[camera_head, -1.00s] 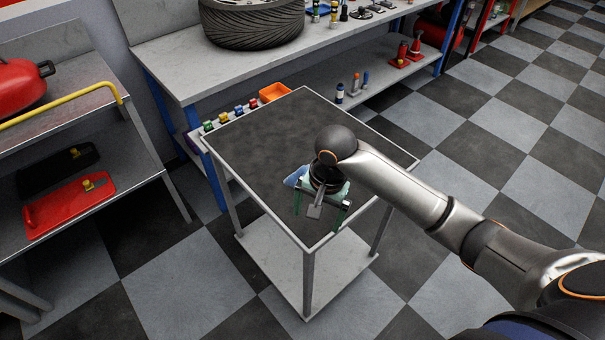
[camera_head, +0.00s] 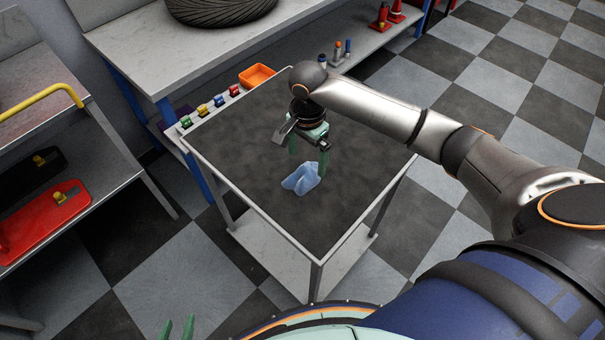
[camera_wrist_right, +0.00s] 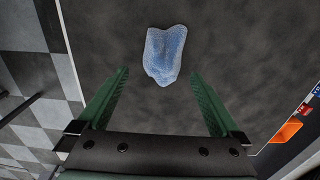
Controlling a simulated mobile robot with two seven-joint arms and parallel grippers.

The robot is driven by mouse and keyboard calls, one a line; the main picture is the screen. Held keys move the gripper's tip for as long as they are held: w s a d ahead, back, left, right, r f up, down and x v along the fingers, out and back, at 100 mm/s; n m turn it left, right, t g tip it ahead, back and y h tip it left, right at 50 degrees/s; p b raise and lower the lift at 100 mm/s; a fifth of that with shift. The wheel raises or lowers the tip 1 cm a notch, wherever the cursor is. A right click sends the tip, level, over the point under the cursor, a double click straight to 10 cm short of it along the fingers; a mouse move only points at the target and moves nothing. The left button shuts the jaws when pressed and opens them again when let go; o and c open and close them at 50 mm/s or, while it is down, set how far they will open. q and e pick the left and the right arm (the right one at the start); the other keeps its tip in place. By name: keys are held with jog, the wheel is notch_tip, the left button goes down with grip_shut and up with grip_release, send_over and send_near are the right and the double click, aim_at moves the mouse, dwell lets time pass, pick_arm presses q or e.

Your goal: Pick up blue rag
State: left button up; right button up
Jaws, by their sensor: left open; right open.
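The blue rag (camera_head: 300,180) lies crumpled on the dark top of the cart (camera_head: 250,150). In the right wrist view the rag (camera_wrist_right: 163,54) lies beyond the fingertips, roughly centred between them. My right gripper (camera_head: 309,160) is open and empty above the cart top, close to the rag; its fingers point down. It also shows in the right wrist view (camera_wrist_right: 158,75) with the two green fingers wide apart. My left gripper (camera_head: 177,328) shows only as green fingertips at the bottom edge, apart and empty, away from the cart.
An orange bin (camera_head: 257,76) and several small coloured items (camera_head: 218,101) stand just behind the cart. A workbench (camera_head: 170,50) with a tire (camera_head: 220,8) is at the back. Shelves with a red case (camera_head: 45,212) are at the left. Most of the cart top is clear.

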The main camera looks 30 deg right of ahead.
aim_at(304, 171)
jog(key=f, duration=0.6)
jog(key=shift+w+a+f, duration=0.15)
jog(key=shift+a+f, duration=0.1)
jog(key=shift+f, duration=0.1)
jog(key=c, duration=1.1)
jog(key=shift+r, duration=0.1)
